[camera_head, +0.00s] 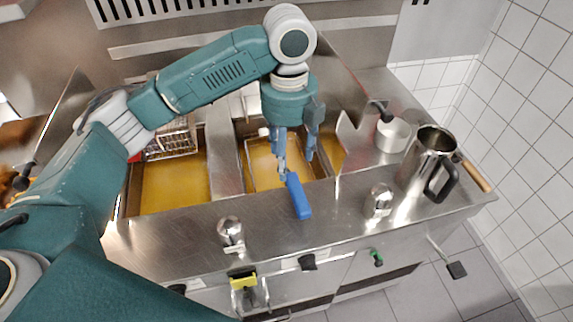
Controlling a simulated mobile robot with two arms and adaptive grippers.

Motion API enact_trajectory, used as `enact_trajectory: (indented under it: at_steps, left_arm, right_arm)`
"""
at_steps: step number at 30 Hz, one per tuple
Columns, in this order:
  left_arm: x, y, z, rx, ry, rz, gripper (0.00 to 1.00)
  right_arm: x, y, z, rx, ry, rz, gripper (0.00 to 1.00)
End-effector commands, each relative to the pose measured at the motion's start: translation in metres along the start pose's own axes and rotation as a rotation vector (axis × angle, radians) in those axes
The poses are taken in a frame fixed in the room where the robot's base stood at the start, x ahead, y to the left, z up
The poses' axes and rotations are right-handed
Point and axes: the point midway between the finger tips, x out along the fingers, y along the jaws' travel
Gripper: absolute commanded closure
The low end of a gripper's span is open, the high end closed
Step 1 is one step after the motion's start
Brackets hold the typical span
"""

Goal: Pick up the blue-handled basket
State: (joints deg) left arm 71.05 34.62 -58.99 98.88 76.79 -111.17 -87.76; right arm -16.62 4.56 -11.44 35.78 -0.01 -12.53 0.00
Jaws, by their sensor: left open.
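The basket's blue handle (298,197) sticks out over the front steel edge of the fryer. The basket itself (248,160) sits low in the middle vat of yellow oil and is partly hidden by my gripper. My left gripper (296,165) points down above the middle vat, with its two fingers apart. The left finger's tip is close to the inner end of the blue handle; I cannot tell whether it touches. Nothing shows held between the fingers. My right gripper is not in view.
A wire basket (172,143) stands at the back of the left vat (172,187). A steel jug (427,160) and a small pot (392,134) stand on the right counter. Two metal knob-topped pieces (230,232) (378,200) stand along the front ledge. White tiled wall bounds the right.

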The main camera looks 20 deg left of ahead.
Motion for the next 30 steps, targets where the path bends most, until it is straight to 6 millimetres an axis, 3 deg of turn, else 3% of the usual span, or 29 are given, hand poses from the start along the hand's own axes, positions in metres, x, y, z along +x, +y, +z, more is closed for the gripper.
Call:
enact_trajectory:
  at_steps: [3, 6, 13, 17, 20, 26, 30]
  left_arm:
    - [0.002, 0.003, 0.002, 0.013, 0.001, 0.008, 0.41]
    - [0.017, 0.003, 0.002, 0.013, 0.002, 0.010, 0.41]
    - [0.047, 0.002, 0.002, 0.013, 0.001, 0.007, 0.41]
    - [0.056, 0.001, 0.003, 0.012, 0.001, 0.008, 0.41]
    - [0.067, -0.002, 0.003, 0.012, 0.002, 0.009, 0.41]
    - [0.096, -0.005, 0.004, 0.013, 0.001, 0.008, 0.41]
    - [0.103, -0.005, 0.005, 0.013, -0.002, 0.006, 0.41]
  right_arm:
    - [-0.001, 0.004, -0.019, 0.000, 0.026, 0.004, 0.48]
    - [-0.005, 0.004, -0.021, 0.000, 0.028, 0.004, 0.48]
    - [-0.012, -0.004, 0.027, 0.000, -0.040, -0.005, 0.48]
    - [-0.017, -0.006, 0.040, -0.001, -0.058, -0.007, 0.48]
    - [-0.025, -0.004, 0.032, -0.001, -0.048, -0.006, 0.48]
    - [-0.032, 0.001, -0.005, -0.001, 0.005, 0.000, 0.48]
    - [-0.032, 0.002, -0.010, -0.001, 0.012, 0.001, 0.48]
